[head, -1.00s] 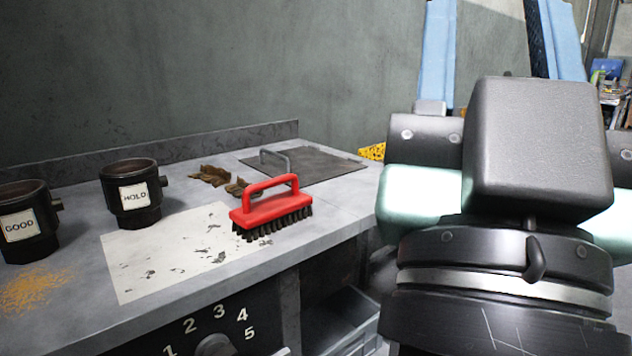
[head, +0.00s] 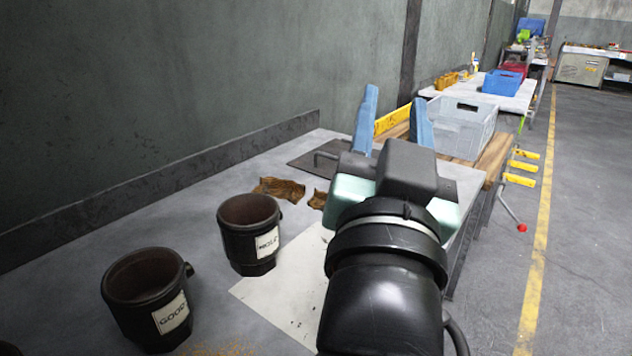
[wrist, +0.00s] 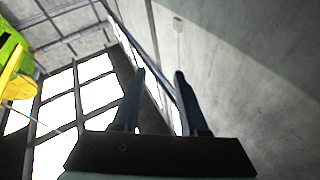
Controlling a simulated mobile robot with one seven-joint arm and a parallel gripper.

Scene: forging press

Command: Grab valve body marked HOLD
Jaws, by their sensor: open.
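The valve body marked HOLD (head: 243,235) is a black, open-topped cup with a white label, standing upright on the grey bench, left of my arm in the head view. A similar valve body marked GOOD (head: 138,300) stands nearer and further left. My gripper (head: 393,115) has two blue fingers, spread apart and empty, pointing up above the bench to the right of the HOLD body. In the wrist view the gripper (wrist: 158,95) shows only windows and wall between its fingers. The red brush is not visible now; my arm covers part of the bench.
A white sheet (head: 285,290) lies beside the HOLD body. Brown rags (head: 279,188) and a dark plate with a handle (head: 312,160) lie behind. A grey crate (head: 460,122) stands beyond my gripper. The wall closes the left; open floor (head: 585,200) lies right.

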